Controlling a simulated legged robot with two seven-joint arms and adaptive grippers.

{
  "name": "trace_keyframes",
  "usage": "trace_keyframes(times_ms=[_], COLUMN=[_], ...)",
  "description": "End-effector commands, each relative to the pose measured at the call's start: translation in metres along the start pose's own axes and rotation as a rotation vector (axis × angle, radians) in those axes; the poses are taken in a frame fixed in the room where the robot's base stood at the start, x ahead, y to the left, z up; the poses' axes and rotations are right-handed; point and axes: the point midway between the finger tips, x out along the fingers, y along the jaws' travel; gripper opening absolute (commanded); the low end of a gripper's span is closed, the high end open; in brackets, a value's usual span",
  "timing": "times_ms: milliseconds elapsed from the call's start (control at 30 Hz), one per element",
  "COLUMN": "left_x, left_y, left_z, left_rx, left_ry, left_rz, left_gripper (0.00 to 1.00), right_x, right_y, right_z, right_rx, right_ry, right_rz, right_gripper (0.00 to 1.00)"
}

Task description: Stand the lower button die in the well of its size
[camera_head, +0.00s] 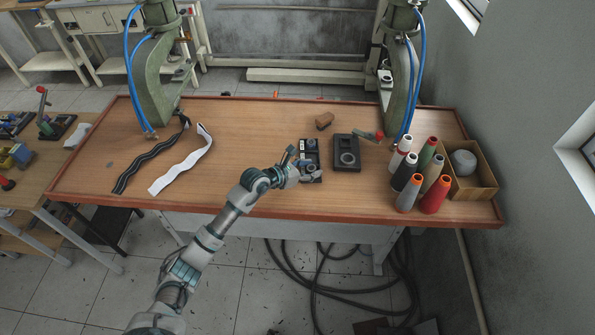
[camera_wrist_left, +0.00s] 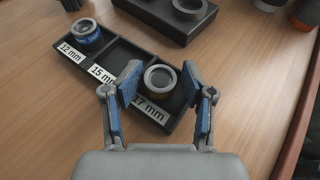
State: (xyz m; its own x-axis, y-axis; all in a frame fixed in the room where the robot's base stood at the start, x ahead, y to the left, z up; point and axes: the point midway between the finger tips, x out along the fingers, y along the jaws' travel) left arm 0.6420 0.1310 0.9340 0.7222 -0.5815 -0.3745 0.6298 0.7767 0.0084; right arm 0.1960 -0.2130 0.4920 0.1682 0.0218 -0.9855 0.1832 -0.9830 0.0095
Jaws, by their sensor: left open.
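A black tray (camera_wrist_left: 112,47) has three wells labelled 12 mm, 15 mm and 17 mm; it also shows in the head view (camera_head: 310,151). A round grey die (camera_wrist_left: 160,93) with a dark hole is at the 17 mm well, between my left fingers. Another metal die with a blue lettered band (camera_wrist_left: 88,35) is in the 12 mm well. The 15 mm well (camera_wrist_left: 122,56) looks empty. My left gripper (camera_wrist_left: 161,82) is open, with a finger on each side of the near die; contact cannot be told. It reaches over the tray's near end in the head view (camera_head: 301,165). My right gripper is not in view.
A brown piece (camera_head: 324,121) lies behind. Thread cones (camera_head: 406,172) and a cardboard box (camera_head: 480,185) fill the right end. Two straps (camera_head: 185,160) lie left. The table's middle left is clear.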

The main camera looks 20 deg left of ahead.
Motion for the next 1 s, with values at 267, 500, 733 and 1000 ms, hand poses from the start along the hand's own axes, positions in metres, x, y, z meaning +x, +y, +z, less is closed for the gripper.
trace_keyframes(times_ms=[267,500,733,1000], left_x=[-0.060,-0.105,-0.119,-0.121], left_y=[0.000,-0.002,-0.004,-0.002], left_z=[-0.007,-0.002,0.001,0.001], left_rx=[-0.004,-0.004,-0.002,-0.003], left_ry=[0.025,0.018,0.014,0.010], left_rz=[0.002,0.001,0.000,0.000], left_gripper=[0.56,0.56,0.56,0.56], right_x=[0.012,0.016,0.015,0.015], right_y=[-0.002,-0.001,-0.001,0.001], right_z=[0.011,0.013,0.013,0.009], right_rx=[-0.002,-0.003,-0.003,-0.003], right_ry=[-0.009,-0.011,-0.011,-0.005], right_rz=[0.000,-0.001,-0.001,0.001], right_gripper=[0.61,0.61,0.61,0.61])
